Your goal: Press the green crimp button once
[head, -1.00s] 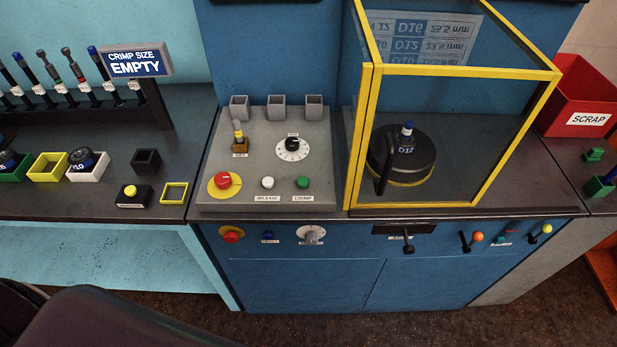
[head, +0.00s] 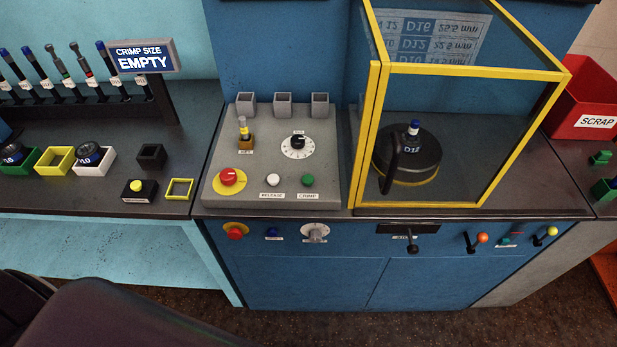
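The green crimp button (head: 308,180) is a small round cap at the front right of the grey control panel (head: 326,196), above a label reading CRIMP. A white release button (head: 273,180) sits to its left, and a red mushroom button (head: 227,177) on a yellow disc is further left. The crimping machine's round black die head (head: 420,152), with a piece marked D12 (head: 413,128) on top, is seen through a yellow-framed clear guard (head: 476,68). Neither gripper is in view; only dark parts of my own body show at the bottom left.
A dial (head: 298,146), a key switch (head: 245,138) and several grey square holders (head: 283,104) are on the panel. Levers (head: 412,246) and knobs stick out below the bench edge. A red scrap bin (head: 584,100) is at right. The space before the panel looks clear.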

